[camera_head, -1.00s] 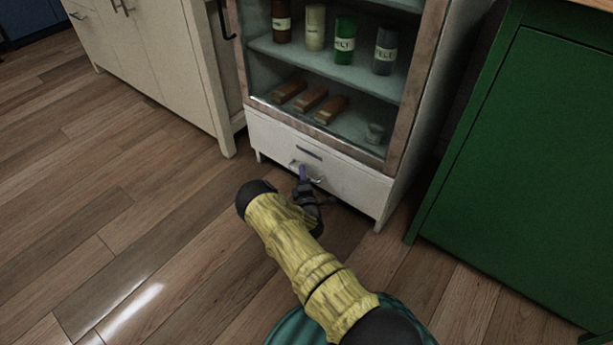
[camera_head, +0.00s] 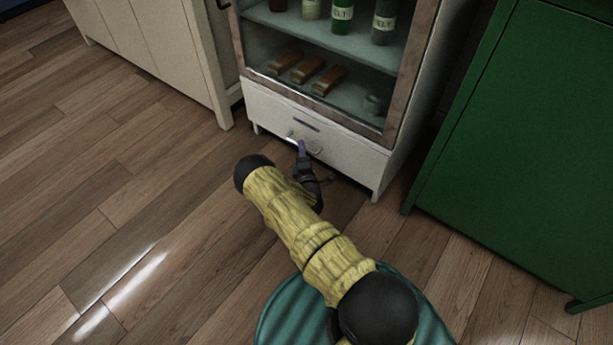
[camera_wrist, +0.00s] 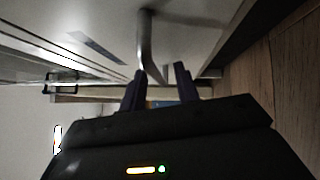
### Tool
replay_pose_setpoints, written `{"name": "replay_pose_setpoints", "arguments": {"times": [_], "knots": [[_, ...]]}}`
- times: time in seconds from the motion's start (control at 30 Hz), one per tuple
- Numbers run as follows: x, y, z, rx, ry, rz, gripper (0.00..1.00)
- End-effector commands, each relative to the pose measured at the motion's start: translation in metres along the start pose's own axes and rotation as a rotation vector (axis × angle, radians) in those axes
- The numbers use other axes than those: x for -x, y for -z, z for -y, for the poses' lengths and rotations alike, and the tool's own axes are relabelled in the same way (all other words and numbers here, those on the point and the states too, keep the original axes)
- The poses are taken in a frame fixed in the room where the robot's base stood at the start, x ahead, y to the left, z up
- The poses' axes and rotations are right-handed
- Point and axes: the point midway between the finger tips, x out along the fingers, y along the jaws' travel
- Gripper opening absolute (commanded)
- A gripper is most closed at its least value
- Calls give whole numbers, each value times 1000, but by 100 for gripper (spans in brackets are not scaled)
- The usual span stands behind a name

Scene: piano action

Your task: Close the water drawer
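The white drawer (camera_head: 348,158) is at the bottom of the glass-fronted cabinet. Its front looks flush with the cabinet, with no clear gap in the head view. It has a dark label strip (camera_head: 306,125) and a metal handle (camera_head: 317,151). My gripper (camera_head: 302,147) is at the handle, its purple fingers pointing at the drawer front. In the wrist view the fingers (camera_wrist: 159,86) are apart, and the bent metal handle (camera_wrist: 146,42) reaches down to the space between their tips. I cannot tell whether they touch it.
The cabinet (camera_head: 414,75) holds bottles and brown blocks on shelves behind glass. A cream cabinet (camera_head: 165,50) stands to the left and a green cabinet (camera_head: 510,150) to the right. The wooden floor (camera_head: 120,210) to the left is clear.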

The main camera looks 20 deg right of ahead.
Motion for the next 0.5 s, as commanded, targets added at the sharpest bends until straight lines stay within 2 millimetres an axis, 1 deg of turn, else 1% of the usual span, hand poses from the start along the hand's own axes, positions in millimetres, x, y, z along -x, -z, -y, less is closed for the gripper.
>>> {"name": "replay_pose_setpoints", "arguments": {"times": [0.03,0.1,0.5], "knots": [[10,0,-4,2,6,-2,32],[24,0,-5,1,4,-1,32],[104,0,-6,1,-2,-4,32]]}}
